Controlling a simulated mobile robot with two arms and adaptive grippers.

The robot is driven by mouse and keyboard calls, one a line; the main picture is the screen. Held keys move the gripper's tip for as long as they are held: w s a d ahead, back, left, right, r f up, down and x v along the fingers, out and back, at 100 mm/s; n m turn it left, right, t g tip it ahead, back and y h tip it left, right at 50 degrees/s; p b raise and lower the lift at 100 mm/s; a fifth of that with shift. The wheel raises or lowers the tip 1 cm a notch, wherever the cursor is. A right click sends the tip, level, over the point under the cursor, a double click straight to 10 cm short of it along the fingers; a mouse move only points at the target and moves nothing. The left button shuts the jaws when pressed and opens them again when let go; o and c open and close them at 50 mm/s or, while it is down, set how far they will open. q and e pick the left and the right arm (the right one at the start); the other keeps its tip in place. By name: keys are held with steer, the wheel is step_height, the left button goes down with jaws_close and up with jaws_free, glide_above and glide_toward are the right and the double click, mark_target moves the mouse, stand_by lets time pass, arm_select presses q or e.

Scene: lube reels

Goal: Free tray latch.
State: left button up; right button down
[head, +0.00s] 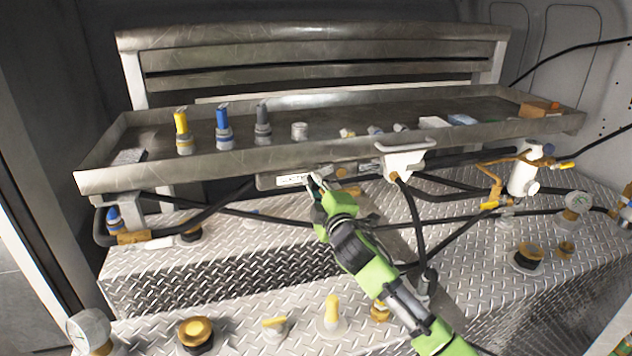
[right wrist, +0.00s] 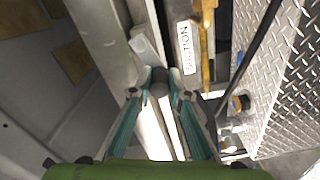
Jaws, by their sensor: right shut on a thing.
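The long metal tray (head: 230,164) spans the head view above the diamond-plate deck. My right gripper (head: 318,185) reaches up to just under the tray's front edge, beside a label plate (head: 292,180). In the right wrist view my right gripper (right wrist: 160,92) has its teal fingers closed on both sides of a dark round-ended knob (right wrist: 159,76), which looks like the tray latch. A pale bar runs below the knob between the fingers. In the head view the latch is mostly hidden by the gripper. My left gripper is not in view.
Yellow, blue and grey-topped fittings (head: 222,128) stand in the tray. A white hose-reel block (head: 403,164) hangs at its front edge, right of my gripper. Black hoses (head: 270,215) cross below. Gauges and brass caps (head: 196,331) stand on the deck (head: 180,262).

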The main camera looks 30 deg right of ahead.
steer(key=shift+f+n, duration=0.2)
steer(key=shift+n, duration=0.2)
steer(key=c, duration=1.9)
jaws_free()
steer(key=v, duration=1.2)
